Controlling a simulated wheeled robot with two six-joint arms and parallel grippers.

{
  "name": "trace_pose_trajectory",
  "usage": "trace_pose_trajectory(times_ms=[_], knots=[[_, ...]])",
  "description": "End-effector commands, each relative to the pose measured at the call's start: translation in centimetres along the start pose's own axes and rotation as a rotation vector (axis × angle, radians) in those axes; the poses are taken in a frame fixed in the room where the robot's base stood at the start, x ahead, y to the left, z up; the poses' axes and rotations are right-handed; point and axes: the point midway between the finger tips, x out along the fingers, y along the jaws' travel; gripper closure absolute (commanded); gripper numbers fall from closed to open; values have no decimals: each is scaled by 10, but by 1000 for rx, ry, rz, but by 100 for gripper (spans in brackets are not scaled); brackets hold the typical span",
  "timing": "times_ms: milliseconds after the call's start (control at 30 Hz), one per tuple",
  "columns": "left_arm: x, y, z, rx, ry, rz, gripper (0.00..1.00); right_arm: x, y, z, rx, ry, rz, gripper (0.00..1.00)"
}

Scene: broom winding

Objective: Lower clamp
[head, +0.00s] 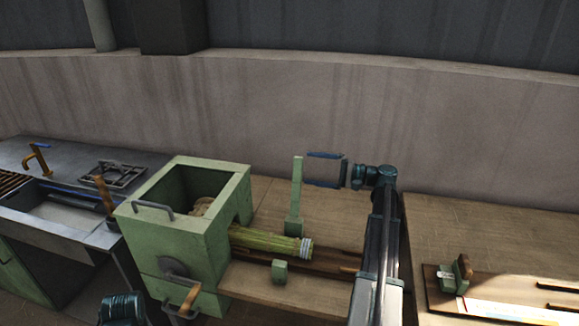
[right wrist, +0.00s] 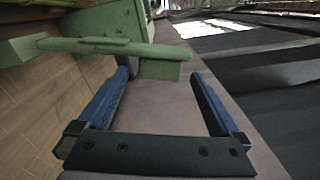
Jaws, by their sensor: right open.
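The clamp is a green lever (head: 297,190) standing upright on a small green base (head: 293,226) on the bench, behind the bound end of the straw bundle (head: 268,242). The bundle lies out of the green box machine (head: 185,235). My right gripper (head: 308,169) is open and empty, its fingers pointing left toward the lever's upper part and just right of it. In the right wrist view the green bar (right wrist: 110,47) crosses beyond the fingertips of my right gripper (right wrist: 163,77); contact cannot be told. My left gripper is out of view.
A small green block (head: 280,271) stands in front of the bundle. A crank with a wooden handle (head: 188,298) is on the machine's front. A sink counter (head: 75,215) is at left. The right bench (head: 480,225) holds a small green and wooden device (head: 454,274).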

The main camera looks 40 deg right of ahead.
Motion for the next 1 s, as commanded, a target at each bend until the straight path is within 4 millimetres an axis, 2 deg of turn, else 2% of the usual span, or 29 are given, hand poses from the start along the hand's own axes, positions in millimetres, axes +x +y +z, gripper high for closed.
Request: trace_pose_trajectory(times_ms=[33, 200, 400, 600, 867, 900, 1000], knots=[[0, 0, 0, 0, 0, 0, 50, 13, 0, 1, 0, -4, 1, 0], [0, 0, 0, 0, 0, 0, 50, 44, 0, 0, 0, -3, 1, 0], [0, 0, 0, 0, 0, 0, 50, 70, 0, 0, 0, -2, 1, 0], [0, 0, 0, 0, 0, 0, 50, 80, 0, 0, 0, 0, 0, 0], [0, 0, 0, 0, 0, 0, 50, 81, 0, 0, 0, 0, 0, 0], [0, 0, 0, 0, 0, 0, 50, 81, 0, 0, 0, 0, 0, 2], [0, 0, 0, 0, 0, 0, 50, 81, 0, 0, 0, 0, 0, 20]])
